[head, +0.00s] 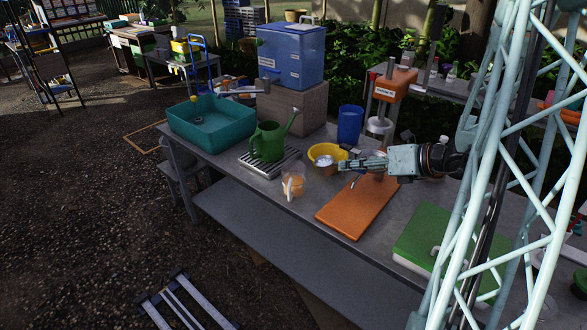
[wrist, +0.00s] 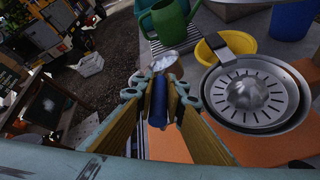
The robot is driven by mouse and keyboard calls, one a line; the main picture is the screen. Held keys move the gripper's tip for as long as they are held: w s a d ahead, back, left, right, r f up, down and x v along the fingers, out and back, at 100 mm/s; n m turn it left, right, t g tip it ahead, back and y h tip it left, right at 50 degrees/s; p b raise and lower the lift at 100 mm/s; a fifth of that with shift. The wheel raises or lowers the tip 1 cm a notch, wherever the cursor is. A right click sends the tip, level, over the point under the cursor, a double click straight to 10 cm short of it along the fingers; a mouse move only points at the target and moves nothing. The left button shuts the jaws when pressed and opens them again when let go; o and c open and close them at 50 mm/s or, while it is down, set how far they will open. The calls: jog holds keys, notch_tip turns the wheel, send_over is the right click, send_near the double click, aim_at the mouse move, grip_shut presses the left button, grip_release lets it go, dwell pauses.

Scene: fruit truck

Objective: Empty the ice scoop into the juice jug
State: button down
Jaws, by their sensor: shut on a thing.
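My gripper (head: 342,165) is shut on the blue handle (wrist: 157,102) of the ice scoop. The scoop's metal bowl (head: 325,161) points left and appears in front of the yellow bowl in the head view. In the wrist view the scoop bowl (wrist: 165,62) is ahead of the fingertips with whitish contents; single ice pieces cannot be made out. The clear juice jug (head: 292,186) holds orange juice and stands upright on the grey table. It is to the left of the scoop and nearer the table's front edge.
A yellow bowl (head: 338,151), green watering can (head: 267,142) on a slatted rack (head: 270,164), and blue cup (head: 350,122) stand behind. An orange board (head: 352,212) lies in front of my gripper. A juicer with a metal dish (wrist: 255,95) is close by on the right.

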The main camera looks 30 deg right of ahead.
jog(key=shift+w+a+r+g+h+p, duration=0.3)
jog(key=shift+w+a+g+h+p, duration=0.2)
jog(key=shift+w+a+g+p, duration=0.25)
dwell(0.3)
jog(key=shift+w+a, duration=0.1)
jog(key=shift+a, duration=0.05)
jog(key=w+a+r+n+g+h+p, duration=0.1)
jog(key=w+a+r+g+h+p, duration=0.1)
jog(key=p, duration=0.6)
notch_tip(320, 180, up, 3)
jog(key=shift+w+a+f, duration=0.1)
jog(key=shift+w+a, duration=0.7)
jog(key=shift+a, duration=0.1)
dwell(0.4)
jog(key=shift+w+a+r+g+h+p, duration=0.4)
jog(key=shift+g+h+p, duration=0.15)
jog(key=shift+p, duration=0.45)
jog(key=shift+w+a+r+p, duration=0.15)
jog(key=shift+p, duration=0.2)
jog(key=shift+w+a+f+n+g+h+p, duration=0.3)
jog(key=shift+w+a+g+h+p, duration=0.25)
jog(key=shift+g+p, duration=0.25)
jog(key=shift+w+a+r+g+h+p, duration=0.25)
jog(key=shift+a+g+h+p, duration=0.05)
jog(key=shift+p, duration=0.25)
